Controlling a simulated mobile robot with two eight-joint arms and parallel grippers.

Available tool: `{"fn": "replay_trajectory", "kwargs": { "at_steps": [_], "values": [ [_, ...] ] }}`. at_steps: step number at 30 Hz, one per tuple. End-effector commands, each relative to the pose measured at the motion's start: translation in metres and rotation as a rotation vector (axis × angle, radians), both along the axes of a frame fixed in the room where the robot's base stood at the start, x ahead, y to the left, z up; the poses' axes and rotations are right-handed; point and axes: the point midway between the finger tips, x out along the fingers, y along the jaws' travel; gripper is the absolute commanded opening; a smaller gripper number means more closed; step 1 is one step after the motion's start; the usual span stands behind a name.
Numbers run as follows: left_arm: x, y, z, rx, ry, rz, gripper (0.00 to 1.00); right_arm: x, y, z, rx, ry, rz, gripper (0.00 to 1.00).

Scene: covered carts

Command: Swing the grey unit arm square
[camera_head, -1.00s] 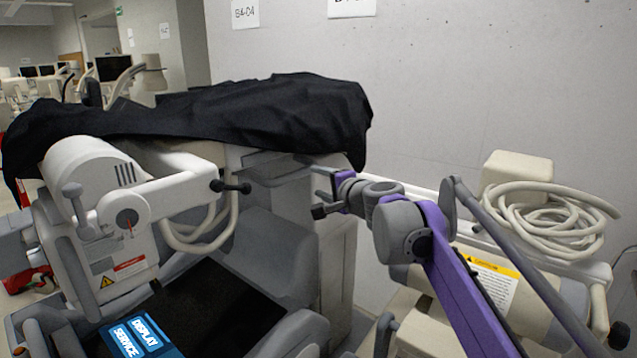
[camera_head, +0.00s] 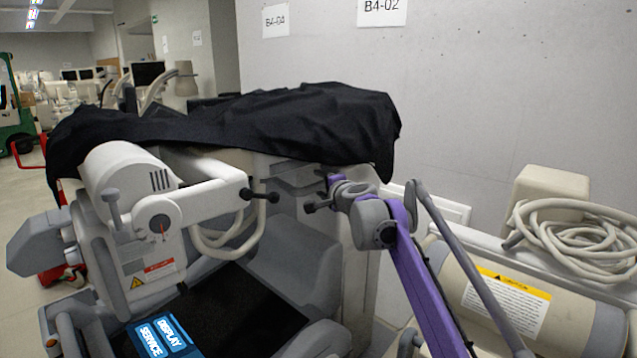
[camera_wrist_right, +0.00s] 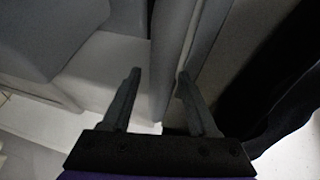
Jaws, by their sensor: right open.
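The grey unit arm (camera_head: 210,196) is a pale bar on the left cart in the head view. It runs right from a round dark-centred joint to a dark knobbed handle (camera_head: 262,196). My right gripper (camera_head: 317,192) is to the right of that handle, apart from it, in front of a grey cabinet. Its jaws are open and empty; part of them is hard to make out. In the right wrist view the two fingers (camera_wrist_right: 158,74) stand apart before a grey upright edge, and the handle is not clearly seen. My left gripper is not in view.
A black cover (camera_head: 230,120) drapes over the cart behind the arm. A dark panel with a blue display label (camera_head: 160,338) lies below. A beige cart with coiled hose (camera_head: 575,235) stands at right. A concrete wall (camera_head: 480,90) closes the back.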

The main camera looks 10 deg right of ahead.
Motion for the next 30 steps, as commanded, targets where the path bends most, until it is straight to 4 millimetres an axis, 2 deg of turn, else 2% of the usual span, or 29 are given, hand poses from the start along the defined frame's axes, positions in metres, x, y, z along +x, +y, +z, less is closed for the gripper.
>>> {"fn": "replay_trajectory", "kwargs": {
  "at_steps": [3,7,18,20,28,30],
  "values": [
    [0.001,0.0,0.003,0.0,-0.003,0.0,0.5,0.013,0.003,-0.001,0.001,-0.001,0.0,0.59],
    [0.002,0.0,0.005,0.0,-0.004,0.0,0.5,0.02,0.004,-0.003,0.0,0.0,0.0,0.59],
    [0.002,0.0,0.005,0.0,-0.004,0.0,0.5,0.023,0.005,-0.004,0.0,0.0,0.0,0.59],
    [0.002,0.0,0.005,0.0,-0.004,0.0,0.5,0.023,0.005,-0.004,0.0,0.0,0.0,0.51],
    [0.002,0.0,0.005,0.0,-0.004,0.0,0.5,0.023,0.005,-0.004,0.0,0.0,0.0,0.02],
    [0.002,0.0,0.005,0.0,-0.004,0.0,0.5,0.023,0.005,-0.004,0.001,0.0,0.0,0.0]
  ]
}}
